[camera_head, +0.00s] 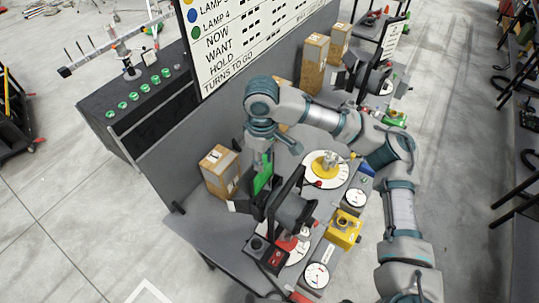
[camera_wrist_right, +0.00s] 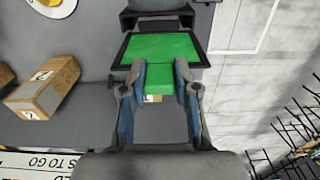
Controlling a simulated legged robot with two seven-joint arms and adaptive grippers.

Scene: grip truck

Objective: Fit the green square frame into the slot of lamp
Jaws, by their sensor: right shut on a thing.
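The green square frame (camera_head: 262,181) hangs below my right gripper (camera_head: 263,160), close to the left side of a dark lamp (camera_head: 292,211) on the bench. In the right wrist view, my right gripper (camera_wrist_right: 159,72) is shut on the green frame's near tab; its green face (camera_wrist_right: 160,47) lies flat beyond the fingertips, with dark edging around it. Part of the lamp (camera_wrist_right: 157,8) shows just past the frame's far side. I cannot tell whether the frame sits in the slot or only beside it. My left gripper is not in view.
A cardboard box (camera_head: 219,171) stands left of the frame on the grey bench. A round white-and-yellow dial (camera_head: 326,170), a yellow box (camera_head: 343,230) and gauges (camera_head: 316,275) are to the right. A sign board (camera_head: 255,40) rises behind. Another dark lamp (camera_head: 365,76) stands farther back.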

